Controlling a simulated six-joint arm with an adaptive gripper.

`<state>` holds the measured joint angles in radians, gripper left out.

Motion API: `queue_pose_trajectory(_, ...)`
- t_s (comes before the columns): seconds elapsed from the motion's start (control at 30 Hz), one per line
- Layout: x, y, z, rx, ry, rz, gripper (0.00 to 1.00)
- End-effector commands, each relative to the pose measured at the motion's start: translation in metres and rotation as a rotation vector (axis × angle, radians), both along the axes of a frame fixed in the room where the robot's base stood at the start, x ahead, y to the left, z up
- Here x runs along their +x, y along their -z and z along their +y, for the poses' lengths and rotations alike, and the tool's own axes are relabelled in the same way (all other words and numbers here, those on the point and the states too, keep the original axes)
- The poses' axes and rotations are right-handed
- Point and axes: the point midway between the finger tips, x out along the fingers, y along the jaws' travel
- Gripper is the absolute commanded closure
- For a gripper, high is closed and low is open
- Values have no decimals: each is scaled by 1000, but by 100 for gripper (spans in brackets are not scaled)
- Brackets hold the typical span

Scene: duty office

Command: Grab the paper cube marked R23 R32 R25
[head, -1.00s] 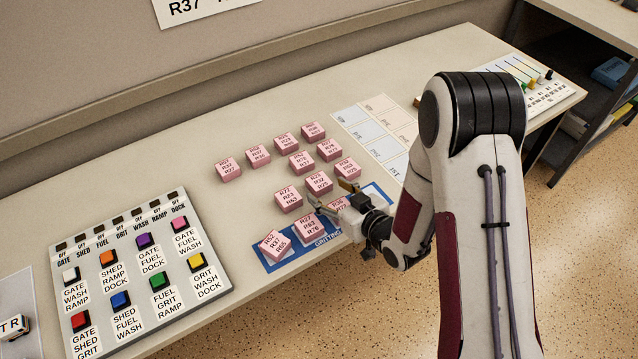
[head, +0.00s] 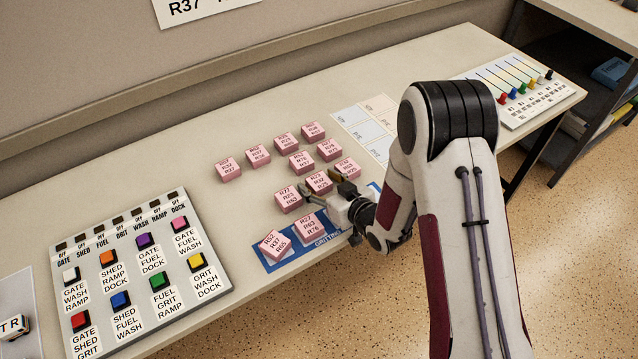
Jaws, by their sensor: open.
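The pink paper cube (head: 318,184) in the front row of the loose group seems to carry R23 and R32; its lowest line is too small to read surely. It sits on the table in the head view. My gripper (head: 321,182) is open, with its fingertips at this cube, one near its left side and one near its upper right. Whether they touch it I cannot tell. My gripper hides part of the cube's front.
Pink cubes stand close by, one at left (head: 289,200) and one at right (head: 348,167). Two more (head: 273,246) lie on a blue-edged mat (head: 290,266) in front. A button panel (head: 150,270) is at left, a slider panel (head: 520,95) at right.

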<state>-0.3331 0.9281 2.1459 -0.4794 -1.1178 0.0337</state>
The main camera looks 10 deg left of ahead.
Motion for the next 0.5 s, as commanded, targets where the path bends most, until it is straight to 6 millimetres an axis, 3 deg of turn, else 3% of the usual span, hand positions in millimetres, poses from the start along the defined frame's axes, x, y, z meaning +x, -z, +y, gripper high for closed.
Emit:
queue_pose_trajectory(0.37,0,0,0,0,0,0,44)
queue_pose_trajectory(0.5,0,0,0,0,0,0,81)
